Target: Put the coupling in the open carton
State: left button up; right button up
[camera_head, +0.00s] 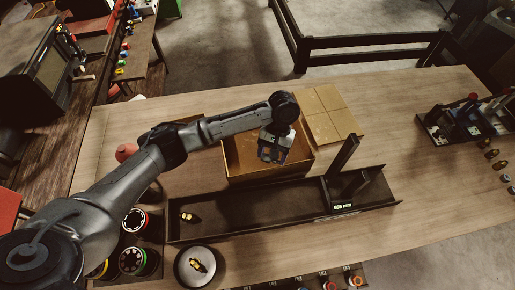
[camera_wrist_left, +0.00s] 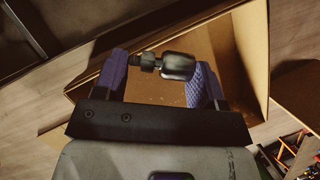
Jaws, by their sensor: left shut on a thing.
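My left gripper (camera_head: 272,154) is over the open cardboard carton (camera_head: 238,160), pointing down toward its inside. In the left wrist view, the coupling (camera_wrist_left: 178,65), a dark metallic piece with a thinner stem to the left, lies across between the two blue-padded fingers (camera_wrist_left: 160,80). The gripper is shut on it. Behind it the carton's brown inside and right wall (camera_wrist_left: 253,55) show. In the head view the coupling is hidden or too small to make out. My right gripper is not in view.
A long black tray (camera_head: 260,208) with a brass fitting (camera_head: 187,216) lies in front of the carton. A round dish (camera_head: 214,275) holds another fitting (camera_head: 197,265).

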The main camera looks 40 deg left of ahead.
pick_arm(q)
jog(key=n, duration=0.1)
jog(key=d+n+h, duration=0.1)
jog(key=shift+w+n, duration=0.15)
jog(key=shift+n, duration=0.25)
jog(key=n, duration=0.1)
jog(key=n+h, duration=0.1)
jog(key=shift+d+n+t, duration=0.3)
jog(key=shift+n+t, duration=0.1)
jog(key=shift+a, duration=0.2)
send_over(248, 163)
jog(key=w+a, duration=0.1)
jog(key=shift+n, duration=0.3)
notch_tip(248, 163, down, 7)
jog(key=shift+f, duration=2)
jog(key=shift+a+f, duration=0.1)
jog(key=o, duration=0.9)
